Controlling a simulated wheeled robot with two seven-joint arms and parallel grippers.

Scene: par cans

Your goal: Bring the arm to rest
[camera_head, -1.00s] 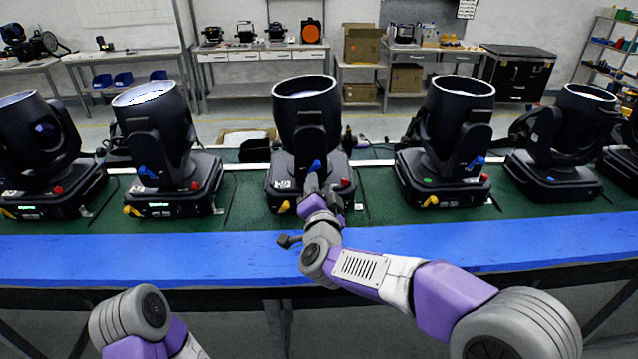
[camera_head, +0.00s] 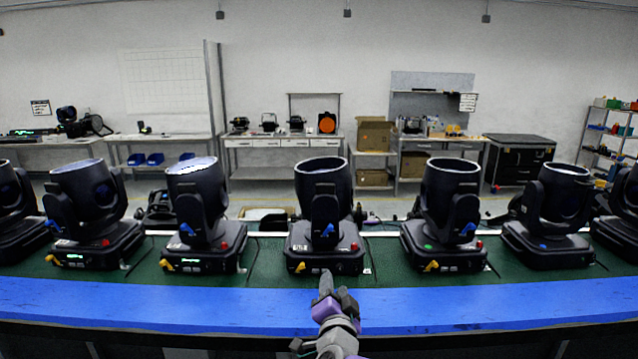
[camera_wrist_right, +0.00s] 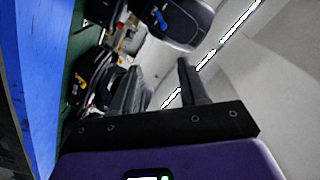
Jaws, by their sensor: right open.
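My right gripper (camera_head: 326,284) is in the lower middle of the head view, in front of the middle par can (camera_head: 325,190). In the right wrist view its two dark fingers (camera_wrist_right: 160,90) stand apart with nothing between them. Whether the fingertips touch the can's base cannot be told in the head view. The middle can stands upright on its base with a blue knob and a yellow latch. Other par cans stand to its left (camera_head: 198,200) and right (camera_head: 450,195). My left gripper is out of view.
The cans stand in a row on a green bench top (camera_head: 272,255) with a blue front edge (camera_head: 180,305). Workbenches, cardboard boxes (camera_head: 375,135) and a black case (camera_head: 518,158) stand along the back wall. The space above the blue edge is free apart from my right arm.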

